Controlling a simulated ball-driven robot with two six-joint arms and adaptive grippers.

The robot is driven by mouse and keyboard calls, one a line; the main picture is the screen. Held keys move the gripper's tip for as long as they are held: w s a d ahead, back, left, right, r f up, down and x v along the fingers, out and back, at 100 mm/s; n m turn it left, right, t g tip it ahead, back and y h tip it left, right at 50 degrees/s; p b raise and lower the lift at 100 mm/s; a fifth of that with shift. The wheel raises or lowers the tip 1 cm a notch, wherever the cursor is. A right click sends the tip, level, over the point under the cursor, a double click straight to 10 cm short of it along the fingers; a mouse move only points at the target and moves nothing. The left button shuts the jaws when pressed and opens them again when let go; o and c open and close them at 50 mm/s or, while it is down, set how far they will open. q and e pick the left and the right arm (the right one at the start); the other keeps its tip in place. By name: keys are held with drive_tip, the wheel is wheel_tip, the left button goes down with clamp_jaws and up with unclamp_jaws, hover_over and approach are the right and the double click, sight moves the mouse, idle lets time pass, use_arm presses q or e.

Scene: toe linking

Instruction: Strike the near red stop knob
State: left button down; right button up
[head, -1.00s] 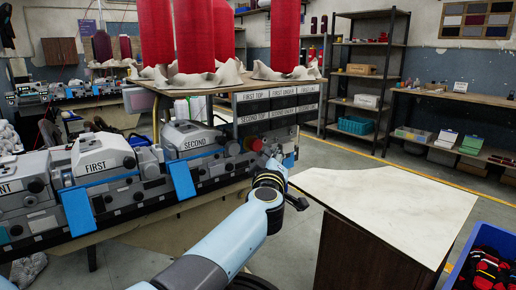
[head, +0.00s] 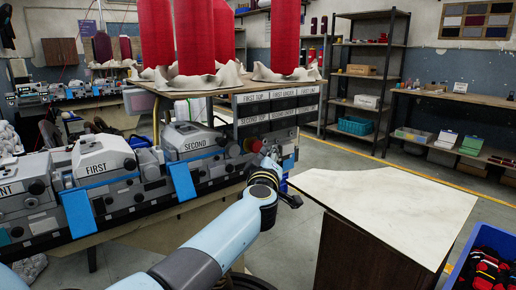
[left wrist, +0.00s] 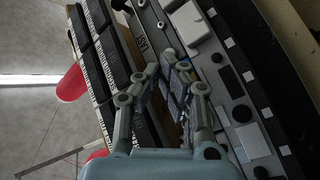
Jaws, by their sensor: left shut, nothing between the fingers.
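The red stop knob (head: 256,146) shows in the head view at the right end of the machine row, just left of my gripper. My left gripper (head: 270,152) is beside it and partly covers the machine end; whether they touch cannot be told. In the left wrist view my left gripper (left wrist: 174,72) is shut with nothing in it, its fingertips over the machine. I cannot make out the red knob there. My right gripper is not in view.
The grey linking machine (head: 100,155) with blue plates runs along the left. A labelled rack (head: 275,108) stands behind the knob, under red yarn cones (head: 194,40). A pale-topped table (head: 385,205) and a blue crate (head: 490,240) are at right.

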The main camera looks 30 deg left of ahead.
use_arm(q)
drive_tip(key=shift+a, duration=0.1)
idle(0.7)
drive_tip(key=shift+w+a, duration=0.15)
drive_tip(key=shift+a, duration=0.15)
drive_tip(key=shift+w+a+p, duration=0.2)
drive_tip(key=shift+a+p, duration=0.15)
drive_tip(key=shift+a, duration=0.15)
idle(0.8)
drive_tip(key=shift+s+d+p, duration=0.35)
drive_tip(key=shift+d, duration=0.55)
